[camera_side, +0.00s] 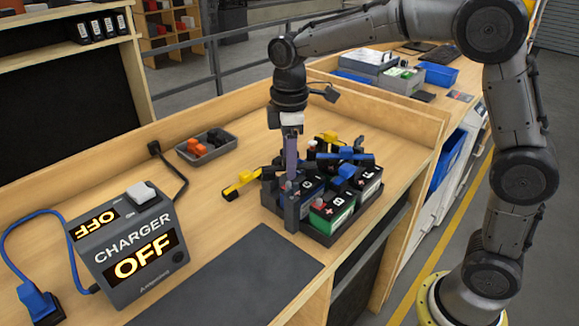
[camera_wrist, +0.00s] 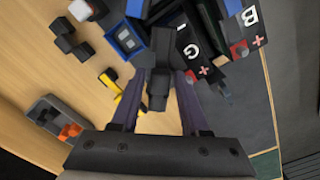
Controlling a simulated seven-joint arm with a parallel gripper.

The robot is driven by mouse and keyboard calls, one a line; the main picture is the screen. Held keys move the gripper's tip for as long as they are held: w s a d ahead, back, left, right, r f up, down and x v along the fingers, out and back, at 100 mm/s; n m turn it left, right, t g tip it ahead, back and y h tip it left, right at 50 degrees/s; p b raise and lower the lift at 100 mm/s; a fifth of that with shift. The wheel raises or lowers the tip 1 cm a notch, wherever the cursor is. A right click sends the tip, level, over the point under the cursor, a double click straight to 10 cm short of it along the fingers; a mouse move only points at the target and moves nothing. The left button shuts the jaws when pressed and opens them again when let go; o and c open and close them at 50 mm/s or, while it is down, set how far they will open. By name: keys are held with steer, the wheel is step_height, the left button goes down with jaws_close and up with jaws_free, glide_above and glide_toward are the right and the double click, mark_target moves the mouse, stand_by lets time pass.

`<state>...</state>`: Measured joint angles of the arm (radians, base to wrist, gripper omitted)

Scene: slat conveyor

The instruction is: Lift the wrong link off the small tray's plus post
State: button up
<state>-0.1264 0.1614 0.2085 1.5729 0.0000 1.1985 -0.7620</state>
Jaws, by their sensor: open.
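A dark battery tray (camera_side: 298,229) holds several batteries, with black, blue and yellow links across their tops. A link with a yellow end (camera_side: 240,183) sticks out past the tray's left side; its yellow part also shows in the wrist view (camera_wrist: 130,97). My gripper (camera_side: 291,172) points down with purple fingers over the tray's left part. In the wrist view my gripper (camera_wrist: 160,76) is open, its fingers on either side of a black piece (camera_wrist: 158,92). I cannot tell whether they touch it. Which post it sits on is hidden.
A grey bin (camera_side: 207,153) with orange and black pieces stands behind on the left. A charger (camera_side: 135,245) reading OFF stands front left, with a blue cable. A dark mat (camera_side: 230,282) lies clear in front. A raised wooden ledge (camera_side: 385,105) runs behind.

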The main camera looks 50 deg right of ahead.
steer(key=shift+c, duration=0.3)
jaws_close()
steer(key=shift+r, duration=0.15)
